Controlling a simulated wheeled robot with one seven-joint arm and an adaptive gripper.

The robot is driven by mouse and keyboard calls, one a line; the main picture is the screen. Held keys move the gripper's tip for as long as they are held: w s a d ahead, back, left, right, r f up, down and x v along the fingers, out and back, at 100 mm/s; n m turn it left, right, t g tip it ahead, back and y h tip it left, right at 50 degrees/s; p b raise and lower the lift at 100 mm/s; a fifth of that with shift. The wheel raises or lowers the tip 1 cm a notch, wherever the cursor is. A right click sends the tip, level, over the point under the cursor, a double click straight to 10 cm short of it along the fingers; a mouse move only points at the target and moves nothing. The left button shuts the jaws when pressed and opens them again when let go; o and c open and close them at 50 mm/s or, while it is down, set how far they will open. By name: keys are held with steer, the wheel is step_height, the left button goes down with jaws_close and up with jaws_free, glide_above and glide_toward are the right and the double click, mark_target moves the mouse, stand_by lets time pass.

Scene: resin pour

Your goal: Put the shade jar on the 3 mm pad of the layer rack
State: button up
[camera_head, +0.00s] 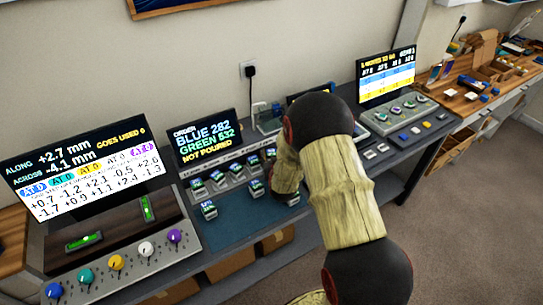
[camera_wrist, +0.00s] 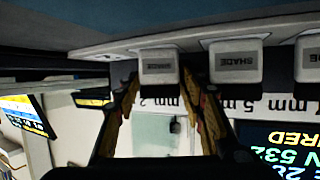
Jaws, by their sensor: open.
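In the wrist view, several pale blocks marked SHADE line the edge of a grey ledge; I see one in the middle (camera_wrist: 235,62) and one at the left (camera_wrist: 157,62). Dark millimetre labels show on a white strip beside them, only partly readable. My gripper (camera_wrist: 160,88) is open, its two fingers pointing toward the left block, which appears between the tips; contact cannot be told. In the head view, the layer rack (camera_head: 228,181) holds small jars in a row. Jars also stand in front of it, one at the left (camera_head: 208,209) and one farther right (camera_head: 256,189). My arm hides the rack's right part and my gripper.
An order screen (camera_head: 206,137) behind the rack reads BLUE 282, GREEN 532, NOT POURED. A console with coloured knobs (camera_head: 116,262) stands at the left, below a reading screen (camera_head: 85,160). Another panel (camera_head: 407,115) and screen (camera_head: 387,76) stand at the right. The blue bench front (camera_head: 232,226) has clear room.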

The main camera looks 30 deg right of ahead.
steer(key=p+v, duration=0.2)
steer(key=v, duration=0.9)
steer(key=shift+s+a+r+p, duration=0.1)
steer(key=shift+s+r+p, duration=0.2)
steer(key=shift+r, duration=0.05)
steer(key=s+a+r+n+g+y, duration=0.1)
steer(key=s+a+r+g+y, duration=0.15)
steer(key=a+r, duration=0.4)
steer(key=s+a+r+n+g+y, duration=0.1)
steer(key=s+a+r, duration=0.3)
steer(key=r, duration=0.6)
steer(key=s+a+r+g, duration=0.1)
steer(key=s+r, duration=0.1)
steer(key=s, duration=0.5)
steer(key=s+a+r+n+g+y, duration=0.1)
steer(key=s+a+r, duration=0.1)
steer(key=s, duration=0.5)
steer(key=s+a+r+n+g, duration=0.1)
steer(key=s+a+r, duration=0.1)
steer(key=s+r, duration=0.2)
steer(key=s, duration=0.3)
steer(key=shift+s, duration=0.25)
